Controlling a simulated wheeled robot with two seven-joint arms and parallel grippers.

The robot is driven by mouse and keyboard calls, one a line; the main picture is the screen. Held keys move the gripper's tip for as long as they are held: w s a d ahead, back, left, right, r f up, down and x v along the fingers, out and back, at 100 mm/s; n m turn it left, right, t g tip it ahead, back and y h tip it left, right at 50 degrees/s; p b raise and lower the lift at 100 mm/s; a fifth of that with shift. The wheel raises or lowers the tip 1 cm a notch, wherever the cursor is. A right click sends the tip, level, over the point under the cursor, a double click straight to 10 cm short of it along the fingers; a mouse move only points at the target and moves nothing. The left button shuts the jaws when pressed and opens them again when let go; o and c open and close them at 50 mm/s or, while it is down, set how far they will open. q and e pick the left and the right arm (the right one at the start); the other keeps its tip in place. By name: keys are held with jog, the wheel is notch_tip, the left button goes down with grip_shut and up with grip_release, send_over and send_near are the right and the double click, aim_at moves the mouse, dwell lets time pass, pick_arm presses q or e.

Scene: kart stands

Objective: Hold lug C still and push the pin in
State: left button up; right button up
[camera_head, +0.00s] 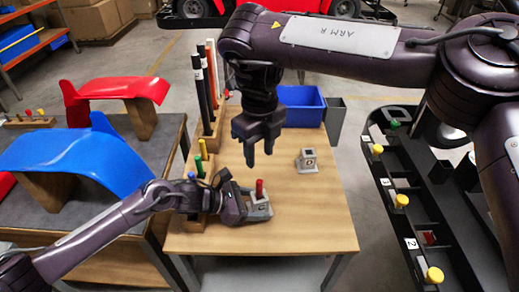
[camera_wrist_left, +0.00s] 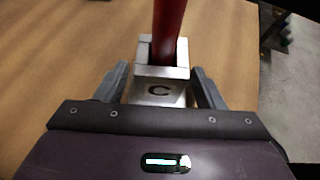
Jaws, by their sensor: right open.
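Lug C (camera_head: 262,212) is a grey metal block on the wooden table, with a letter C (camera_wrist_left: 160,90) on its face in the left wrist view. A red pin (camera_head: 260,187) stands upright in its top; it also shows in the left wrist view (camera_wrist_left: 168,30). How deep the pin sits is hidden. My right gripper (camera_head: 259,155) points down, open and empty, above and apart from the pin.
A rack with tall rods and coloured pins (camera_head: 200,150) lines the left edge. A blue bin (camera_head: 300,107) is at the back.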

pick_arm(q)
jog(key=v, duration=1.2)
